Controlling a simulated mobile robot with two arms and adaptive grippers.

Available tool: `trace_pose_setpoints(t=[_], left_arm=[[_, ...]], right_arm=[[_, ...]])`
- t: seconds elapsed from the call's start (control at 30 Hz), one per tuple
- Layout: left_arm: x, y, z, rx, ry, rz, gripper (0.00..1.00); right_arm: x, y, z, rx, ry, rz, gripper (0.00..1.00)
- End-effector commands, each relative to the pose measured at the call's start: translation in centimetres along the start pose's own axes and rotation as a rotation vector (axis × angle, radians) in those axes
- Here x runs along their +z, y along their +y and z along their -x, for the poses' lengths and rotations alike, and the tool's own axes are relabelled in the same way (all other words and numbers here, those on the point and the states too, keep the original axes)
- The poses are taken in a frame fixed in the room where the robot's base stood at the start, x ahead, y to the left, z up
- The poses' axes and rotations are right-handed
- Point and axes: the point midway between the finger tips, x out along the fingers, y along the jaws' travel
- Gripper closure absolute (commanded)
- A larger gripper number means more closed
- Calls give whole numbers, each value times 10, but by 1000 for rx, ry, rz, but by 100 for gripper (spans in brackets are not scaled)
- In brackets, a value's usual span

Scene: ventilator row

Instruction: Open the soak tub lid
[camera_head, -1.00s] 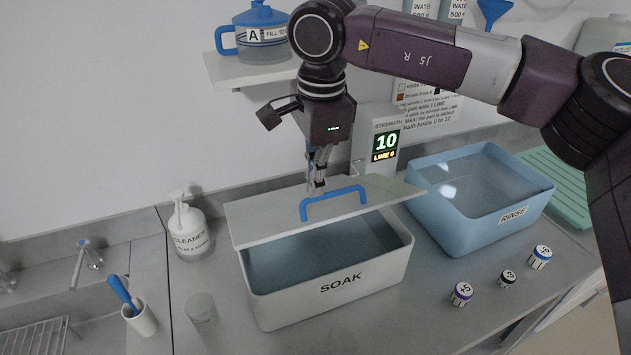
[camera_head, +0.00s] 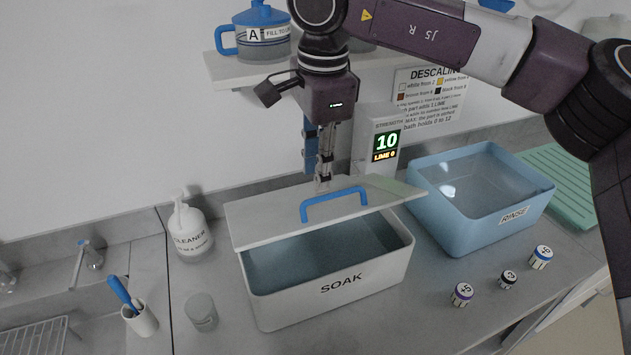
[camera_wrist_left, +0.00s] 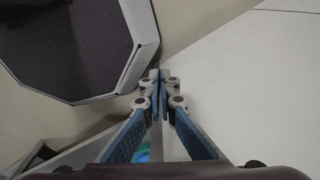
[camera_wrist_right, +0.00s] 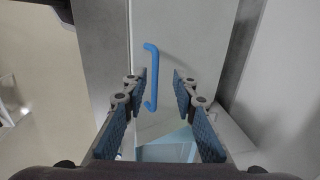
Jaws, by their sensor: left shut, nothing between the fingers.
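The soak tub (camera_head: 330,292) is a white box marked SOAK at the middle of the counter. Its pale lid (camera_head: 270,222) lies pushed to the back and covers the rear part. The front of the tub is uncovered and shows its blue-grey inside. The blue handle (camera_head: 334,202) stands on the lid and also shows in the right wrist view (camera_wrist_right: 152,78). My right gripper (camera_head: 323,185) is just behind the handle, open and empty, pointing down; in its wrist view (camera_wrist_right: 160,80) the handle is not gripped. My left gripper (camera_wrist_left: 160,76) is shut and empty, outside the head view.
The blue rinse tub (camera_head: 478,225) stands to the right, with several small labelled pots in front of it, such as a purple-banded one (camera_head: 461,295). A cleaner bottle (camera_head: 190,232) and a glass (camera_head: 201,312) are to the left. A STRENGTH display (camera_head: 385,143) stands behind.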

Motion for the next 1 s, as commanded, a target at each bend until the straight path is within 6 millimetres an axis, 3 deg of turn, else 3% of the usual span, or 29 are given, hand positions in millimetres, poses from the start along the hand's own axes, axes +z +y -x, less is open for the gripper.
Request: trace_pose_setpoints(t=[0.2,0.4,0.6,1.0], left_arm=[[0,1,0,1,0,0,100],[0,1,0,2,0,0,100],[0,2,0,2,0,0,100],[0,2,0,2,0,0,100]], right_arm=[[1,-1,49,-3,0,1,74],[1,0,77,-1,0,1,74],[1,0,86,0,0,2,74],[0,0,85,0,0,2,74]])
